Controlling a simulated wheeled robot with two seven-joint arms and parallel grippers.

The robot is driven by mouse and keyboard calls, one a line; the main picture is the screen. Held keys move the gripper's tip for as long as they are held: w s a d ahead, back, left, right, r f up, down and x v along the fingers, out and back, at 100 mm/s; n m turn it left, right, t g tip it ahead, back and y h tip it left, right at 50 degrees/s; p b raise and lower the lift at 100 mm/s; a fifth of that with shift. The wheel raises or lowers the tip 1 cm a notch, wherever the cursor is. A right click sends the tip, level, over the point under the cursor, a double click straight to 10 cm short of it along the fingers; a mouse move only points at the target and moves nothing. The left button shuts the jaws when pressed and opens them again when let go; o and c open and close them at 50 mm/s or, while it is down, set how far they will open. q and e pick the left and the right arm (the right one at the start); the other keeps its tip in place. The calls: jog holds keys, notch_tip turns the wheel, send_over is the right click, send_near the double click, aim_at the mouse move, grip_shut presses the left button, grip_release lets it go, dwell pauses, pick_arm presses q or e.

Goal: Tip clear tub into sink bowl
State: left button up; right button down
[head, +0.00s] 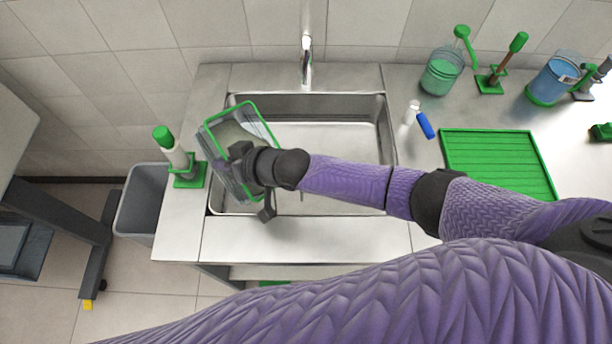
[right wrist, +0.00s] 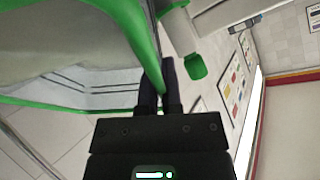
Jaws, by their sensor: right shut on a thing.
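The clear tub (head: 221,133) with a green rim is held tilted over the left part of the steel sink bowl (head: 345,155) in the head view. My right gripper (head: 240,160) is shut on the tub's wall near its rim. In the right wrist view the fingers (right wrist: 160,85) close on the tub's green rim, and its clear wall (right wrist: 70,75) fills the left side. Something greyish shows through the tub, but I cannot tell whether it is liquid. The arm and gripper hide part of the tub and bowl. My left gripper is not in view.
A faucet (head: 307,60) stands behind the bowl. A blue-and-white bottle (head: 424,124), green ridged mat (head: 497,160) and green jug (head: 441,72) are to the right.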

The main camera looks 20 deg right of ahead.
jog(key=shift+d+r, duration=0.1)
jog(key=shift+r, duration=0.1)
jog(key=shift+s+d+r, duration=0.1)
